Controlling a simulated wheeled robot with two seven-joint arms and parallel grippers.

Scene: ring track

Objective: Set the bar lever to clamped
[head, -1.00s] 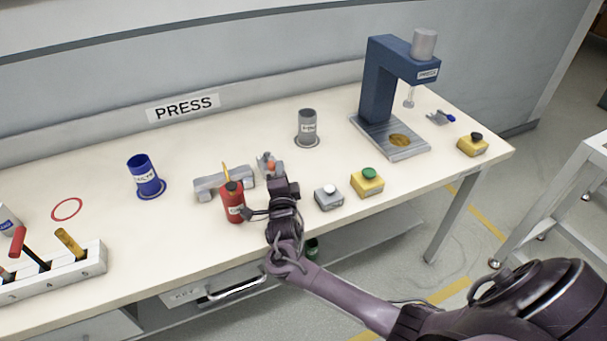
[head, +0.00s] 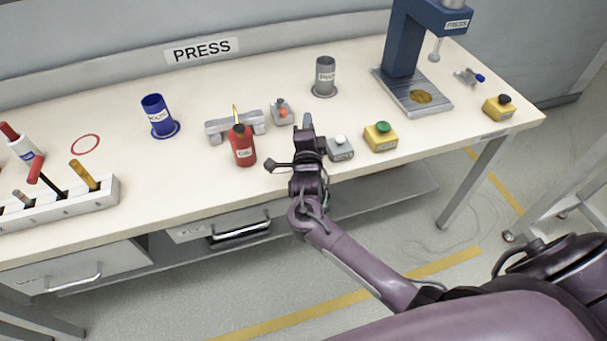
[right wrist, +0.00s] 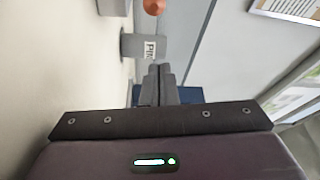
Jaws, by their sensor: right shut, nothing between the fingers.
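Two small levers show in the head view, and I cannot read a label on either. One is a small grey block with an orange knob (head: 283,112), standing just right of a long grey bar-shaped fixture (head: 222,127). The other is a small lever with a blue tip (head: 480,78), right of the press. My right gripper (head: 308,121) is shut and empty, upright just right of the orange knob and apart from it. In the right wrist view its closed fingers (right wrist: 160,70) show, with the orange knob (right wrist: 154,5) at the top edge. My left gripper is out of view.
A red bottle (head: 242,150) stands in front of the bar fixture. A white button box (head: 340,149) is close right of my gripper, with a yellow box with a green button (head: 380,138) beyond. A grey cup (head: 325,76) stands behind. The blue press (head: 403,40) is at the back right.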

